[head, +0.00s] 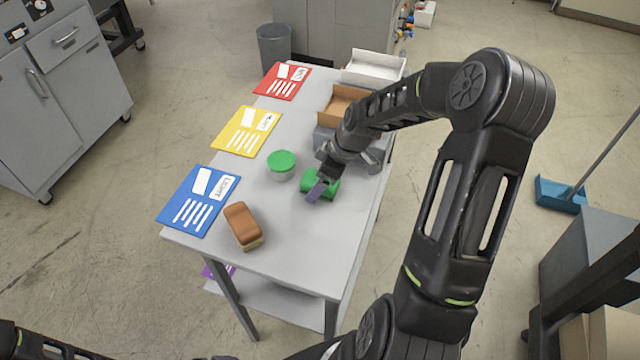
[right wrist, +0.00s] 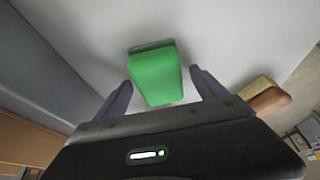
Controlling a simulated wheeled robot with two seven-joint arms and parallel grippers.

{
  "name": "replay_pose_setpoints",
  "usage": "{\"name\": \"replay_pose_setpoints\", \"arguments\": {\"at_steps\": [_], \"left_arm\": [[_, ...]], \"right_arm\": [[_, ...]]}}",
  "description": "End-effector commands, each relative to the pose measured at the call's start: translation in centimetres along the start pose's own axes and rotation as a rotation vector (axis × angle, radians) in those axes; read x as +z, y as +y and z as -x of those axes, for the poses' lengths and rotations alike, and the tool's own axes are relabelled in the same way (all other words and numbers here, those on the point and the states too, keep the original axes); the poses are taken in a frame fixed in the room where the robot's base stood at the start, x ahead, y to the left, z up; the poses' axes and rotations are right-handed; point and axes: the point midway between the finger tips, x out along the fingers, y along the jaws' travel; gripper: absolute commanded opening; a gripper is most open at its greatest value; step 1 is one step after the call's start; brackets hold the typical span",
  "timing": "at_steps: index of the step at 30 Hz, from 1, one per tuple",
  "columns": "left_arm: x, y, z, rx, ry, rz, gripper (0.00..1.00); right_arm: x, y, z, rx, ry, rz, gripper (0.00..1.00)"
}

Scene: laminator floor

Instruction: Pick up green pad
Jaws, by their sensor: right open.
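The green pad (head: 330,186) lies on the grey table (head: 289,246), toward its right edge. My right gripper (head: 318,186) is low over the table at the pad and partly covers it in the head view. In the right wrist view the green pad (right wrist: 156,76) sits between the two open fingers of my right gripper (right wrist: 160,92), with a gap on either side. The fingers do not appear to touch it. My left gripper is not in view; only a dark part of my arm shows at the bottom left of the head view.
Blue (head: 198,201), yellow (head: 246,131) and red (head: 282,81) cards lie along the left edge. A cardboard box (head: 340,104) and a white tray (head: 374,66) are at the back.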

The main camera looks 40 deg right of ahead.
Motion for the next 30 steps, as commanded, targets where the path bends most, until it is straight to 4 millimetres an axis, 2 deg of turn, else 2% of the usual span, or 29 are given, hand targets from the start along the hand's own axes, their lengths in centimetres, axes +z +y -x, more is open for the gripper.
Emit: {"name": "replay_pose_setpoints", "arguments": {"at_steps": [17, 30], "left_arm": [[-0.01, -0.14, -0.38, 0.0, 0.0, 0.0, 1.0], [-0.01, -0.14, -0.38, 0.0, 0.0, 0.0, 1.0]], "right_arm": [[0.11, 0.0, -0.27, 0.0, 0.0, 0.0, 0.82], [0.11, 0.0, -0.28, 0.0, 0.0, 0.0, 0.47]]}}
